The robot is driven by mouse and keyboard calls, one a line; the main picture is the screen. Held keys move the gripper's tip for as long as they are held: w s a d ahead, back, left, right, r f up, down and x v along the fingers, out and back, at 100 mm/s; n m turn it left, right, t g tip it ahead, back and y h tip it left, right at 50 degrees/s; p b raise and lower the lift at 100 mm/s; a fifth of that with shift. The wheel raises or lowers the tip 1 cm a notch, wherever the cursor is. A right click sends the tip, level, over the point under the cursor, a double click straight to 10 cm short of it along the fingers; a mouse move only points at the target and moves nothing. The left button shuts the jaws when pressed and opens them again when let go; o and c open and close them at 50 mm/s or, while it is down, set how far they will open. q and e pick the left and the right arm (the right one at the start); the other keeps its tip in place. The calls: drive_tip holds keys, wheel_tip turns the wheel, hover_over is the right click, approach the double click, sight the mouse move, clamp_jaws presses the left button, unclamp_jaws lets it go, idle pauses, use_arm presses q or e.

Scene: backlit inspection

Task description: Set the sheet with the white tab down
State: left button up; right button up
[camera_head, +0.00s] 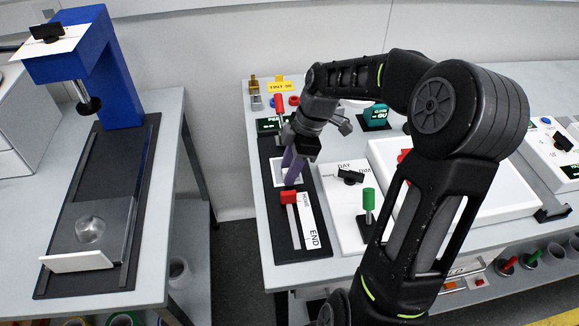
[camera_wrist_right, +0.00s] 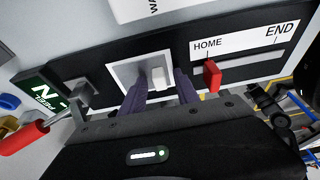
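A grey sheet (camera_head: 113,215) with a white tab (camera_head: 76,262) along its front edge lies on the dark bed of the blue stand at left. A round, shiny shape shows on it. My right gripper (camera_head: 292,170) points down far to its right, over a white square panel (camera_head: 276,180) on the black control strip. In the right wrist view its two fingers (camera_wrist_right: 161,92) stand apart, with a small white piece (camera_wrist_right: 158,78) of the panel showing between them. The gripper looks open; contact with that piece cannot be told. My left gripper is out of view.
The blue stand (camera_head: 115,85) overhangs the bed's far end. A red slider (camera_head: 289,197) sits at HOME beside the white panel. A green-topped post (camera_head: 368,198) and a black knob (camera_head: 350,176) stand to the right. A floor gap separates the two tables.

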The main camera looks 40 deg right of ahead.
drive_tip(key=shift+r, duration=0.1)
drive_tip(key=v, duration=1.2)
drive_tip(key=shift+s+d, duration=0.1)
idle(0.4)
